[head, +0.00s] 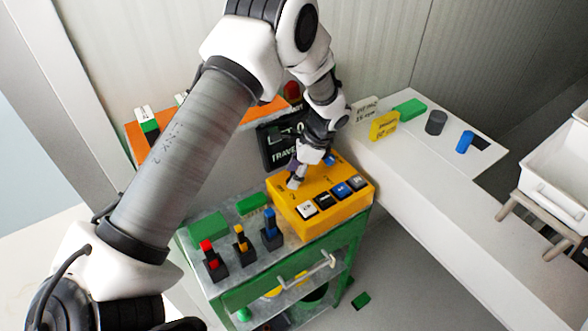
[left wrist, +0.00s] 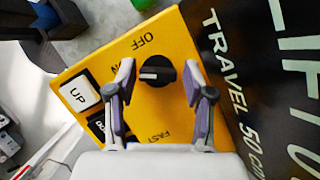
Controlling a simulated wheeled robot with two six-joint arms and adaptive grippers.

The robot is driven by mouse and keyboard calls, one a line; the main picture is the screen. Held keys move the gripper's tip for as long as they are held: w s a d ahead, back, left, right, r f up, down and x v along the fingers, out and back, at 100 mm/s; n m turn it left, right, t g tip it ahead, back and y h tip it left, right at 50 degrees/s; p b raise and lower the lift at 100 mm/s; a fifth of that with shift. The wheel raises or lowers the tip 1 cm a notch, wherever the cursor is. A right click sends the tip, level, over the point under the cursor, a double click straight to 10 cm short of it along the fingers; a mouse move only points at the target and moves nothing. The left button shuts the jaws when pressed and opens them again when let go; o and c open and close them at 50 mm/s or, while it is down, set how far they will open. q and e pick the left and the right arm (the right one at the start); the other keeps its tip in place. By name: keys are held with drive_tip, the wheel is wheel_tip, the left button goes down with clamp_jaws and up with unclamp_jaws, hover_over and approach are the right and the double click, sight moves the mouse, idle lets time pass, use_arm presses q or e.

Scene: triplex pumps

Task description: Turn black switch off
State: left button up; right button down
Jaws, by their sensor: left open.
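The black switch (left wrist: 157,74) is a round knob on the yellow control box (left wrist: 185,30), and it shows in the left wrist view. Its white mark points to the left, towards a label partly hidden by a finger. The word OFF is printed just above it. My left gripper (left wrist: 160,68) is open, with one finger on each side of the knob; I cannot tell whether they touch it. In the head view my left gripper (head: 297,179) reaches down onto the box (head: 336,215), and the knob is hidden there. My right gripper is not in view.
Push buttons, one a blue button (head: 340,191), line the box's front. Red, yellow and blue levers (head: 240,240) stand on the green cart (head: 215,285). A black sign (head: 276,148) stands behind the box. A white counter (head: 440,200) lies to the right.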

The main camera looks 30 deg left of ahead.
use_arm(q)
drive_tip(key=shift+d, duration=0.15)
drive_tip(key=c, duration=0.9)
drive_tip(key=shift+o, duration=0.2)
